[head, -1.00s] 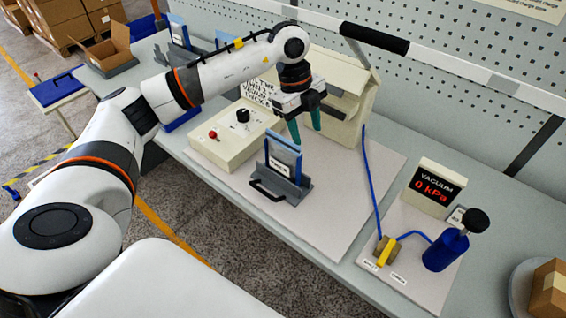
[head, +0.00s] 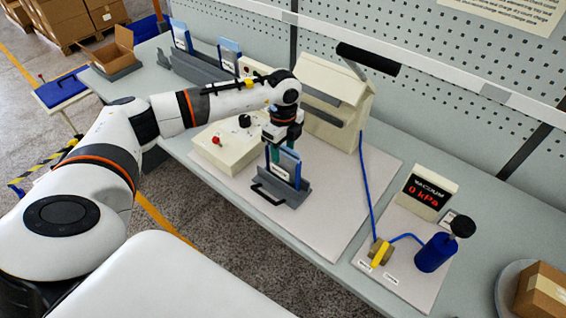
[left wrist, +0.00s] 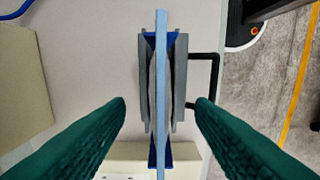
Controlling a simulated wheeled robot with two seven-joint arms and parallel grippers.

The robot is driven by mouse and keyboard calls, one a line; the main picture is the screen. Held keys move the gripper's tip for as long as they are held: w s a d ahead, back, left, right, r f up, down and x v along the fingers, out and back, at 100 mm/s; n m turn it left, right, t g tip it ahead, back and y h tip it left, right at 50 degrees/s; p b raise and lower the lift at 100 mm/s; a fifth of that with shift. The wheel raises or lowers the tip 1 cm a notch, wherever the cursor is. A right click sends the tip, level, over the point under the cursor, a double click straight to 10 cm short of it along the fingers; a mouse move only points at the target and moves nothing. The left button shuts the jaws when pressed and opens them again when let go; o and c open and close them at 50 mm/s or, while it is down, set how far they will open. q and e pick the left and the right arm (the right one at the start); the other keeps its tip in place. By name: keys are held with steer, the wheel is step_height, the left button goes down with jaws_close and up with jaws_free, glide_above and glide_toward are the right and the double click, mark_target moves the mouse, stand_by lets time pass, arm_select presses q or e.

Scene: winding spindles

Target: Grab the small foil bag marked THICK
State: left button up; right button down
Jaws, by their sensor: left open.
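A small blue-edged bag (head: 284,168) stands upright in a grey holder (head: 296,192) with a black handle, near the front of the white board. I cannot read any THICK marking on it. In the left wrist view the bag (left wrist: 162,60) shows edge-on as a thin pale-blue strip in the grey holder (left wrist: 144,75). My left gripper (head: 283,146) is over the bag's top, pointing down. Its green fingers (left wrist: 160,104) are open, one on each side of the bag, with gaps visible. My right gripper is not in view.
A cream control box (head: 228,150) and a cream sealing machine (head: 325,125) stand behind the holder. More upright bags (head: 180,35) stand in grey racks at the back left. A vacuum gauge (head: 430,190), blue hose and blue pump (head: 434,252) are at the right.

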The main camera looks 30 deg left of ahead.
arm_select(q)
steer(key=shift+f, duration=0.9)
steer(key=shift+c, duration=0.6)
jaws_close()
steer(key=shift+r, duration=0.1)
